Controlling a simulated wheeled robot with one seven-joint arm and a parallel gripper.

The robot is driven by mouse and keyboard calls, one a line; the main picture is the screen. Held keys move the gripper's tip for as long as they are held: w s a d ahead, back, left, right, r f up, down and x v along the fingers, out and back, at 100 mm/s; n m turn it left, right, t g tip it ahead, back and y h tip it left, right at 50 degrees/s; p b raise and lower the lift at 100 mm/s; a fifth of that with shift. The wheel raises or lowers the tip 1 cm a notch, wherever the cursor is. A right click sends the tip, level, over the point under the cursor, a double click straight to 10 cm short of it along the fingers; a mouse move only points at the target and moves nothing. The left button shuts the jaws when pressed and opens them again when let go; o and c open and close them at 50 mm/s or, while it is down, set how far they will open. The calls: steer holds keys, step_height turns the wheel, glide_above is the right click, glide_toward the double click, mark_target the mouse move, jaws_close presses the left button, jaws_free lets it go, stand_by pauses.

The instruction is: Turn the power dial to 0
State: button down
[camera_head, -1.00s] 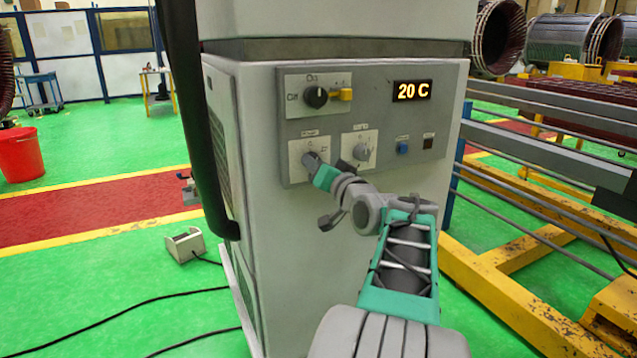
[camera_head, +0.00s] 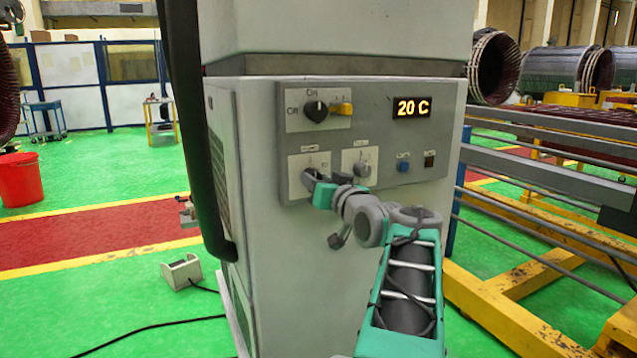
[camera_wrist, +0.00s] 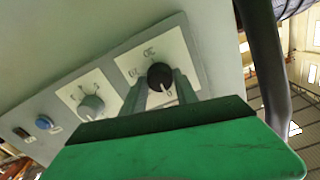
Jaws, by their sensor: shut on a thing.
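My gripper (camera_head: 312,178) reaches this plate from the lower right and hides most of the knob. In the wrist view the two grey fingers of my gripper (camera_wrist: 162,92) stand on either side of the knob, shut on it. The pointer position of the knob is not clear.
A second grey dial (camera_head: 361,170) sits close to the right of my gripper. A blue button (camera_head: 403,166) is further right. The display (camera_head: 411,107) reads 20 C.

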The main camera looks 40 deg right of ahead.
steer(key=c, duration=0.9)
jaws_free()
steer(key=shift+c, duration=0.2)
steer(key=v, duration=0.7)
steer(key=shift+s+p, duration=0.4)
steer(key=shift+a+r, duration=0.1)
steer(key=shift+a, duration=0.1)
